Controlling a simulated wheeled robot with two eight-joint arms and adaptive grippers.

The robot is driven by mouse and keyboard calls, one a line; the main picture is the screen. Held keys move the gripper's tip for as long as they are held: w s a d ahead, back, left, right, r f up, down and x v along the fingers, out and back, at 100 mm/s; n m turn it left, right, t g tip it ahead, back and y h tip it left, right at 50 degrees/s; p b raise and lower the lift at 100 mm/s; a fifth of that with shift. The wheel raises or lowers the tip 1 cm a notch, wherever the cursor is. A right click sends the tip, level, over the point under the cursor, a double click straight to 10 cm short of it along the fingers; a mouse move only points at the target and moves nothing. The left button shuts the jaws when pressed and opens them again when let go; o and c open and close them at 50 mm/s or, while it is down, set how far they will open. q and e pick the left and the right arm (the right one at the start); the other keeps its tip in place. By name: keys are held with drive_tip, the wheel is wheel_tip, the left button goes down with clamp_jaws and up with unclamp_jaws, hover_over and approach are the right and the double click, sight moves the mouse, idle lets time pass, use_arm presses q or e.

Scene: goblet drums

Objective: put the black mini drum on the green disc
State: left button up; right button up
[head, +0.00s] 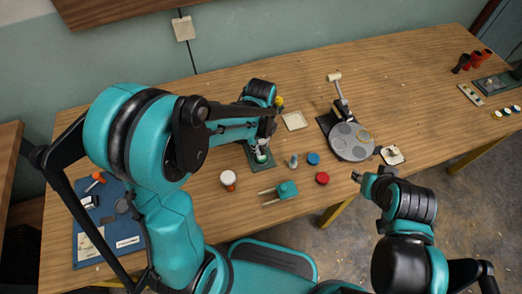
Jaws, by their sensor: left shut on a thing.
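My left gripper (262,144) is shut over the dark green mat (269,164) at the middle of the table. The thing in it is small and mostly hidden by the fingers; it appears to be the black mini drum, as no other one shows nearby. A small green round piece with a whitish part, likely the green disc (262,158), shows just below the fingertips. I cannot tell whether the drum touches it. My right gripper (362,177) is off the table's front edge, away from these things; its jaws are too small to read.
A round grey plate (350,141) lies to the right.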

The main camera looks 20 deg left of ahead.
sight(261, 150)
use_arm(q)
drive_tip(key=shift+f+b, duration=0.5)
drive_tip(key=shift+f, duration=0.95)
drive_tip(key=shift+f, duration=0.1)
drive_tip(key=o, duration=1.2)
